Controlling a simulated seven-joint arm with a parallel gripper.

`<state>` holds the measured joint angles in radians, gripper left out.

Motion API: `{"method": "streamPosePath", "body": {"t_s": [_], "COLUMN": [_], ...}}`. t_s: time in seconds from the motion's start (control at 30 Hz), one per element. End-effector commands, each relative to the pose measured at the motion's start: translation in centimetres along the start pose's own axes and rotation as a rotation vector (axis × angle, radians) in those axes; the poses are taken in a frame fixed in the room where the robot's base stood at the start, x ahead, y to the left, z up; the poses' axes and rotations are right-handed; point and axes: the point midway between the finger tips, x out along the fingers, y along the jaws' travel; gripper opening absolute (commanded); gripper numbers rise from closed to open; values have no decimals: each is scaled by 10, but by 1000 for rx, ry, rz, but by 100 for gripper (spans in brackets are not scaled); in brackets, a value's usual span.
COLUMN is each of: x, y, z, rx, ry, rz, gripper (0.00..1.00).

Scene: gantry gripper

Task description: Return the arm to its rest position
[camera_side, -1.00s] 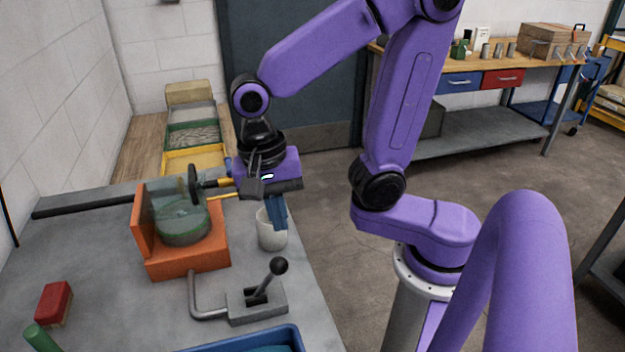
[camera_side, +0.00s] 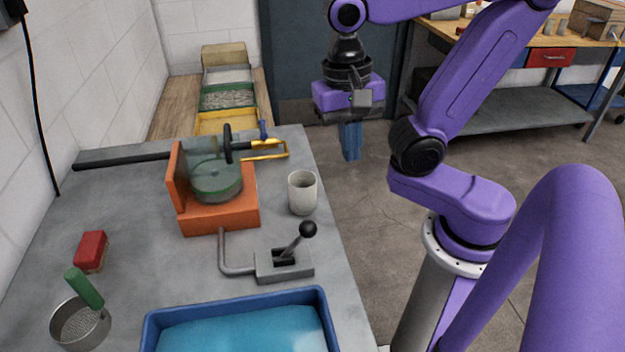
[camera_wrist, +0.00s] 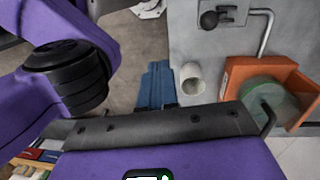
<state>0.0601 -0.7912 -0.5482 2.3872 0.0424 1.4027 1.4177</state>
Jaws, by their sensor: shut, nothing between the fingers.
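My gripper (camera_side: 350,142) hangs fingers-down on my purple arm, past the right edge of the grey table (camera_side: 130,215), over the floor. Its blue fingers are together with nothing between them. They also show in the wrist view (camera_wrist: 155,85), pointing away beside the table edge. The fingers are apart from everything on the table. The nearest thing is a pale cup (camera_side: 302,193) standing upright near the table's right edge. It also shows in the wrist view (camera_wrist: 192,78).
An orange fixture (camera_side: 222,217) holds a round green piece (camera_side: 217,180). A black-knobbed lever (camera_side: 290,258), blue tray (camera_side: 150,320), red block (camera_side: 92,250) and strainer (camera_side: 78,325) share the table. A workbench (camera_side: 510,95) stands behind. Open floor lies right of the table.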

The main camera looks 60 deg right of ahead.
Motion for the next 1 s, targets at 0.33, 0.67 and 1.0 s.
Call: {"method": "streamPosePath", "body": {"t_s": [0.33, 0.67, 1.0], "x": [27, 55, 73], "y": [11, 29, 44], "z": [-8, 2, 19], "rx": [-673, -1319, -1757], "ry": [43, 95, 139], "rz": [-27, -41, -43], "gripper": [0, 0, 0]}}
